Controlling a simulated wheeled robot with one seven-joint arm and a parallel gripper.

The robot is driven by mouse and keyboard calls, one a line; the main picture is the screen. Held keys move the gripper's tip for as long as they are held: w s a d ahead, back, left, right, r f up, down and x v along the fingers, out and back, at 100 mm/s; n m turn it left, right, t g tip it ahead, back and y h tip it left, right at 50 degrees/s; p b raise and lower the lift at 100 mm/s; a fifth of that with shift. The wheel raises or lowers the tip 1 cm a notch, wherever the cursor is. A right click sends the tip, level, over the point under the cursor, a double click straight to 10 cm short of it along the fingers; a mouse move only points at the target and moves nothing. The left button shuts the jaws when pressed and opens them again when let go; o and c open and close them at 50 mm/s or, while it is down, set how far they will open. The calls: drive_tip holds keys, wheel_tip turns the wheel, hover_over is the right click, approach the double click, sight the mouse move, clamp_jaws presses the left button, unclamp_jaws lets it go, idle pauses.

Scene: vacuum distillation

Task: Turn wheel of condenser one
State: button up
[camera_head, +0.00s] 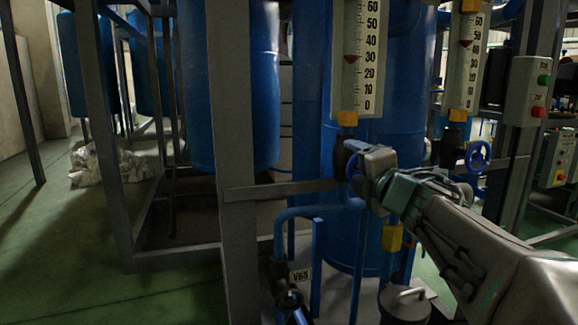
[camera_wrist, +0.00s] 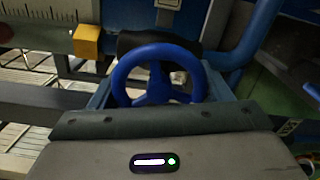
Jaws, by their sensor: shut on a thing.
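The blue handwheel (camera_wrist: 158,78) of a valve fills the middle of the wrist view, just past my gripper (camera_wrist: 155,112). In the head view only a small part of this wheel (camera_head: 352,166) shows, at the foot of the left flow gauge (camera_head: 359,60). My gripper (camera_head: 366,168) is at the wheel and shut on it. The fingertips and the exact grip on the rim are hidden behind the gripper body. A second blue handwheel (camera_head: 478,156) is to the right, under the right flow gauge (camera_head: 466,62), apart from my gripper.
A grey steel post (camera_head: 233,130) and crossbar (camera_head: 280,190) stand left of the wheel. Blue pipes (camera_head: 320,210) run below it, with a valve labelled V65 (camera_head: 301,275). A button box (camera_head: 527,90) is at the right. Open green floor (camera_head: 60,250) lies at left.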

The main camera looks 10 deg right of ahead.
drive_tip(key=o, duration=1)
